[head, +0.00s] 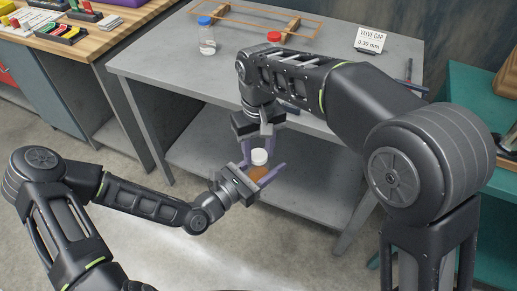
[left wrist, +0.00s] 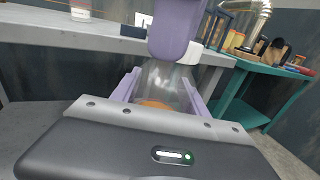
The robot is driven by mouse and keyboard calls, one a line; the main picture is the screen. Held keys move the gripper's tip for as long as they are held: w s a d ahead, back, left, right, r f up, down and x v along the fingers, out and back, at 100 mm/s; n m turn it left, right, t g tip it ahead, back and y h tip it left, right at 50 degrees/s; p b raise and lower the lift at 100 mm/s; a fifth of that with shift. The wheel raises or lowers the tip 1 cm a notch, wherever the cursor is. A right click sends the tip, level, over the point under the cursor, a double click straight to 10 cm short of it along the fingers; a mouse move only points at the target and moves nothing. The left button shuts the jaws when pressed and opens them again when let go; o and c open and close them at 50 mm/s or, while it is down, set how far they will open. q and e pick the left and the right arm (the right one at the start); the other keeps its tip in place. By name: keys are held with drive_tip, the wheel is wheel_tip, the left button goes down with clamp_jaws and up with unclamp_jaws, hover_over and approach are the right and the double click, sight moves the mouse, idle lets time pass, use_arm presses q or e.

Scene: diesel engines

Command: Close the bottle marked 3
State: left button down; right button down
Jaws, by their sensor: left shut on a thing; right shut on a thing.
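A clear bottle (head: 259,173) with orange-brown contents and a white cap (head: 259,156) is held in front of the grey bench. My left gripper (head: 263,167) is shut on the bottle's body; the bottle (left wrist: 160,82) also shows between its purple fingers in the left wrist view. My right gripper (head: 257,143) comes down from above and is shut on the white cap, at the bottle's top. In the left wrist view, a purple finger of it (left wrist: 175,30) stands in front of the white cap (left wrist: 205,52). I cannot read a number on the bottle or see whether the cap is seated.
A blue-capped bottle (head: 207,36) and a red-capped one (head: 274,40) stand on the grey bench (head: 160,65). A valve gap sign (head: 370,40) is at its back right. A teal table (head: 480,105) is at right. A lower shelf (head: 205,150) lies behind my grippers.

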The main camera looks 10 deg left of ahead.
drive_tip(key=shift+m, duration=1)
drive_tip(key=c, duration=0.8)
unclamp_jaws()
drive_tip(key=shift+r, duration=2.25)
wheel_tip(320, 180, up, 4)
drive_tip(key=n, duration=0.6)
drive_tip(key=shift+f, duration=0.25)
